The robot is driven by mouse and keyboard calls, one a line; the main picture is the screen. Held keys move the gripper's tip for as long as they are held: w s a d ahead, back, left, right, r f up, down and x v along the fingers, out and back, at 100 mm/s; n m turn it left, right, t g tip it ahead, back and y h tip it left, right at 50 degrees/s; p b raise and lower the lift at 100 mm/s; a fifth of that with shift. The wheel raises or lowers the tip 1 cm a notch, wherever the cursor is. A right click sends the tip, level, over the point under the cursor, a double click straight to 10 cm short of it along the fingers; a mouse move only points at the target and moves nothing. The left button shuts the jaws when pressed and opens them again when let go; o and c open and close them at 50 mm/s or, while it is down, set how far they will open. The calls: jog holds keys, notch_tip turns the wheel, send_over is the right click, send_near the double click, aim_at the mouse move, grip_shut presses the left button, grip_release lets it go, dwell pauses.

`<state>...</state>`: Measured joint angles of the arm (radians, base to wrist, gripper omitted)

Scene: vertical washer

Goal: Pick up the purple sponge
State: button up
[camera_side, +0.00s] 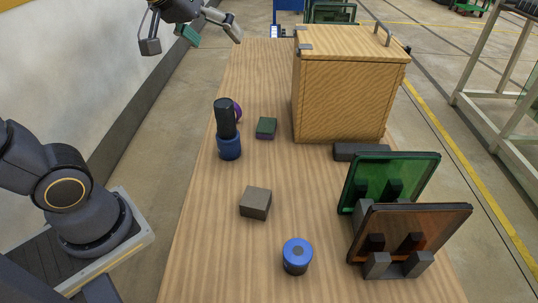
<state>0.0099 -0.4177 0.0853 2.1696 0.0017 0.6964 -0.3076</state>
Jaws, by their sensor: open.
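A black and blue bottle-like object (227,130) stands left of the sponge, with a purple round thing (238,111) partly hidden behind it. A wooden box (340,95) stands to the right. A grey block (255,203), blue-topped can (297,256) and upright panels (420,235) are nearer.

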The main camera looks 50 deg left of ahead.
jog(key=w+a+f+n, duration=0.2)
jog(key=w+a+f, duration=0.1)
jog(key=w, duration=0.7)
jog(key=n+g+y, duration=0.1)
jog(key=g+y, duration=0.1)
jog(key=g, duration=0.2)
send_over(266, 125)
jog(key=s+d, duration=0.2)
notch_tip(266, 125, down, 33)
jog(key=shift+w+a+f, duration=0.1)
jog(key=shift+a, duration=0.05)
jog(key=x, duration=0.4)
jog(key=shift+w+a+f, duration=0.25)
jog(key=shift+a, duration=0.2)
jog(key=shift+w+a+f+y, duration=0.1)
jog(key=shift+w+f+y, duration=0.05)
jog(key=shift+f+y, duration=0.2)
jog(key=shift+f, duration=0.3)
jog(key=shift+c, duration=0.4)
